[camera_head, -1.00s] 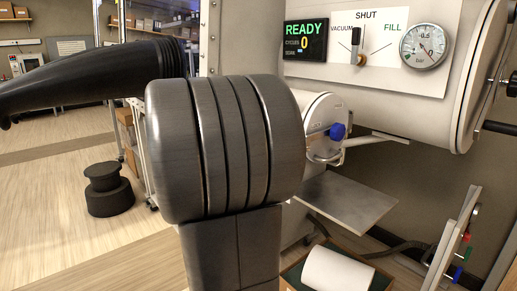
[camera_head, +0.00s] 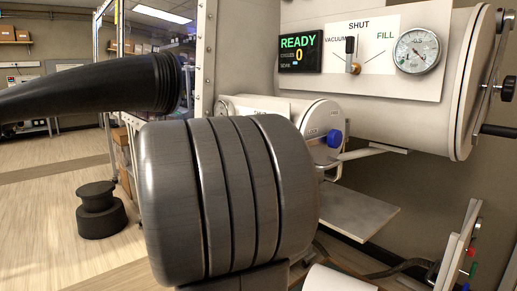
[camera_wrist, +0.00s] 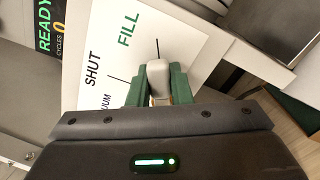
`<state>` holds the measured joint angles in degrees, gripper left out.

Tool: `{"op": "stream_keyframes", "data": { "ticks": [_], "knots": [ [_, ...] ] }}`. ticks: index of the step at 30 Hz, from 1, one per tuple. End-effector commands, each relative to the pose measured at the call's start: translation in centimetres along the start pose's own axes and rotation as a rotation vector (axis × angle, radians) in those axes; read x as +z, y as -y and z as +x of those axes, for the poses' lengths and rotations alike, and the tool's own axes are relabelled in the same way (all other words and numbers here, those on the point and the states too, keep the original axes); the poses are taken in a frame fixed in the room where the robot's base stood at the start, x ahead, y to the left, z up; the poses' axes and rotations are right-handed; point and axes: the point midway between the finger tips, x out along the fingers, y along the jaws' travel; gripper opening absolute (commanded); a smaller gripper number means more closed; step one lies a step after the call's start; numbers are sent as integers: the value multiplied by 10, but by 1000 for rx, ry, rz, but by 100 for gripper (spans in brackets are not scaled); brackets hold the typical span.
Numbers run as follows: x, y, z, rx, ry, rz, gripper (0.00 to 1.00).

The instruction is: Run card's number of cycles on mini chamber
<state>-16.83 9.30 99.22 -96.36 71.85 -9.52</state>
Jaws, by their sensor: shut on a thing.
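In the wrist view my gripper (camera_wrist: 160,78) has its green fingers shut on a pale grey valve lever (camera_wrist: 159,90). The lever stands before a white panel (camera_wrist: 95,45) marked SHUT, FILL and a partly hidden VACUUM; I cannot tell which mark it points to. A dark display (camera_wrist: 46,28) beside this panel reads READY, with a 0 by CYCLES. In the head view the mini chamber (camera_head: 318,118) is a small white cylinder with a blue knob (camera_head: 334,138). My arm covers part of it, and my gripper is hidden there. I see no readable card.
Above is a larger chamber (camera_head: 462,110) with its own valve lever (camera_head: 352,57) upright at SHUT, a gauge (camera_head: 417,49) and a display (camera_head: 300,49) reading READY, 0. A grey shelf (camera_head: 360,212) juts out below the mini chamber. A black stool-like object (camera_head: 101,212) stands on open floor at left.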

Motion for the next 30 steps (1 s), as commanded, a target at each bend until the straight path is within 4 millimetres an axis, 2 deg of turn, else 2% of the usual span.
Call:
{"op": "stream_keyframes", "data": {
  "ticks": [2,3,6,14,19,30],
  "knots": [
    [-1,2,0,-4,-1,-2,0],
    [-1,2,0,-4,-1,-2,22],
    [-1,2,0,-4,-1,-2,40],
    [0,1,0,-2,0,-1,40],
    [0,0,-9,-1,-1,-1,40],
    [-1,-1,-67,1,-5,-1,40]
  ]
}}
